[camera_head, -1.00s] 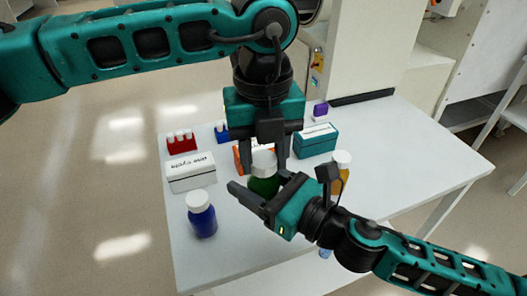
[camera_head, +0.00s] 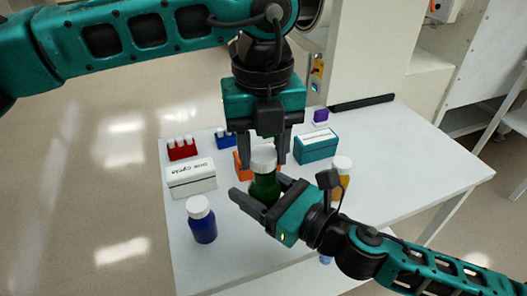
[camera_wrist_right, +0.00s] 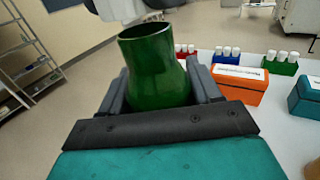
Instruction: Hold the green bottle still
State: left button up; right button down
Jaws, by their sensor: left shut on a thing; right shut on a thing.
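The green bottle (camera_head: 264,190) stands upright between the fingers of my right gripper (camera_head: 258,196), which is shut on its body. In the right wrist view the bottle (camera_wrist_right: 157,72) shows an open, dark-rimmed neck, with both fingers of this gripper (camera_wrist_right: 160,88) against its sides. A white cap (camera_head: 263,157) is between the fingers of my left gripper (camera_head: 264,155), which comes down from above and is shut on it. In the right wrist view the cap (camera_wrist_right: 120,9) is above the neck, apart from the rim. The bottle's base is hidden by the right gripper.
On the white table (camera_head: 400,190) stand a blue bottle (camera_head: 202,227) at left and an amber bottle (camera_head: 338,186) at right. Behind are a white box (camera_head: 192,180), a teal box (camera_head: 316,148), an orange box (camera_wrist_right: 238,84) and a red vial rack (camera_head: 182,150).

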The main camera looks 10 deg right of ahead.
aim_at(264, 156)
dwell(0.3)
pick_arm(q)
jog(key=shift+s+d+r, duration=0.1)
jog(key=shift+r, duration=1.9)
